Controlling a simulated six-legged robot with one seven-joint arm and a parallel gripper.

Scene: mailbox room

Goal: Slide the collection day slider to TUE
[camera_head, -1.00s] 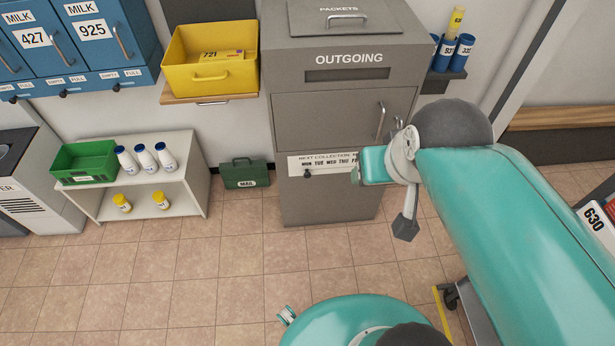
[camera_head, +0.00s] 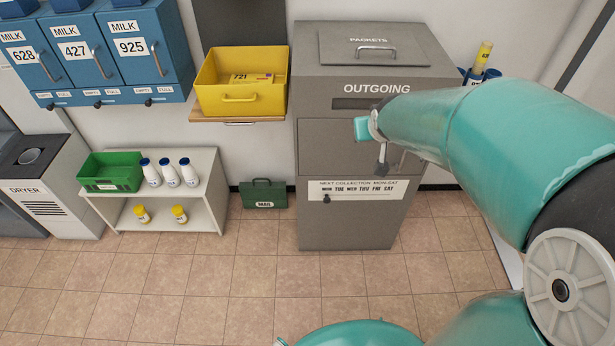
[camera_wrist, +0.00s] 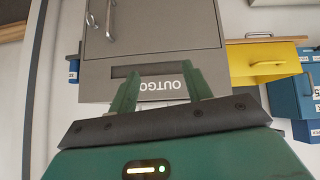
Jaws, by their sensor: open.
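The grey OUTGOING box (camera_head: 313,230) stands against the wall, right of centre in the head view. Its white collection day strip (camera_head: 392,188) reads MON TUE WED THU FRI SAT. The small dark slider knob (camera_head: 326,198) sits below MON, left of TUE. My gripper (camera_wrist: 160,82) is open and empty in the wrist view, its green fingers apart before the upside-down OUTGOING sign (camera_wrist: 165,85). In the head view my arm end is in front of the box's door, above the strip; the fingers cannot be made out there. The slider is not visible in the wrist view.
A yellow bin (camera_head: 240,99) sits on a wall shelf left of the box. A green case (camera_head: 264,194) stands on the floor beside the box. A white shelf unit (camera_head: 217,185) with bottles is farther left. The tiled floor (camera_head: 245,270) before the box is clear.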

